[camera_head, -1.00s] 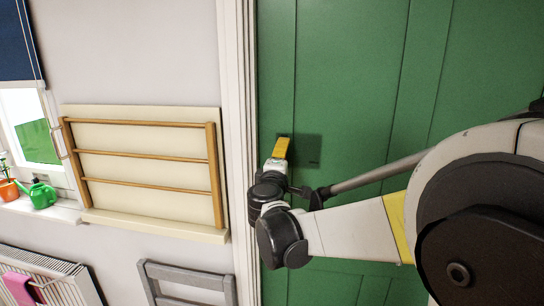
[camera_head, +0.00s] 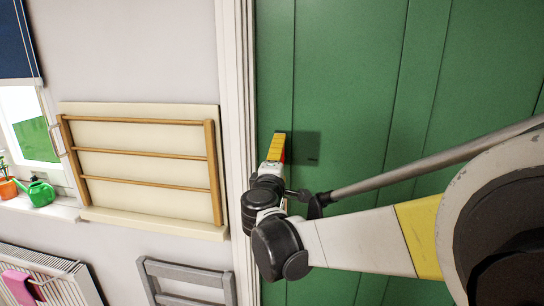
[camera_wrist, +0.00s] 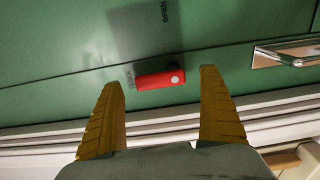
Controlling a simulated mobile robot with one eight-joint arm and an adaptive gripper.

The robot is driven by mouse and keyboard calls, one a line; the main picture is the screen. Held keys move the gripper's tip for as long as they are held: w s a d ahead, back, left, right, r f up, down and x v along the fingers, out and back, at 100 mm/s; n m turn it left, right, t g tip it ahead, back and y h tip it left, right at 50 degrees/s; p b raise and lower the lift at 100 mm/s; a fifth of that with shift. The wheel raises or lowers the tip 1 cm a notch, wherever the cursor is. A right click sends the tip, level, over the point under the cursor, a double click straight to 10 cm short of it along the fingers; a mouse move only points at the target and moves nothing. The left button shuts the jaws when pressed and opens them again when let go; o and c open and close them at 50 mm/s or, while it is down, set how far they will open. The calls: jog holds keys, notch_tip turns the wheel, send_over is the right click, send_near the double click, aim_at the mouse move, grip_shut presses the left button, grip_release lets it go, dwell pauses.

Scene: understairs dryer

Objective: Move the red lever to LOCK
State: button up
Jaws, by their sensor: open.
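The red lever (camera_wrist: 155,80) is on the green door (camera_wrist: 60,45) in the wrist view. It lies almost across the picture, with a pale round dot at its right end. Its left end points at a small label that looks like LOCK (camera_wrist: 130,79). A label reading OPEN (camera_wrist: 165,12) is above, at the picture's top. My gripper (camera_wrist: 160,77) is open, its yellow fingers on either side of the lever with gaps visible. In the head view my gripper (camera_head: 276,146) is at the door's left edge, with a strip of red beside a yellow finger.
A chrome handle (camera_wrist: 288,52) is right of the lever in the wrist view. The white door frame (camera_head: 238,120) runs close left of my gripper. A wooden drying rack (camera_head: 145,160) hangs on the wall, with a grey chair (camera_head: 185,275) below.

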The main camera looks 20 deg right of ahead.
jog(key=v, duration=0.9)
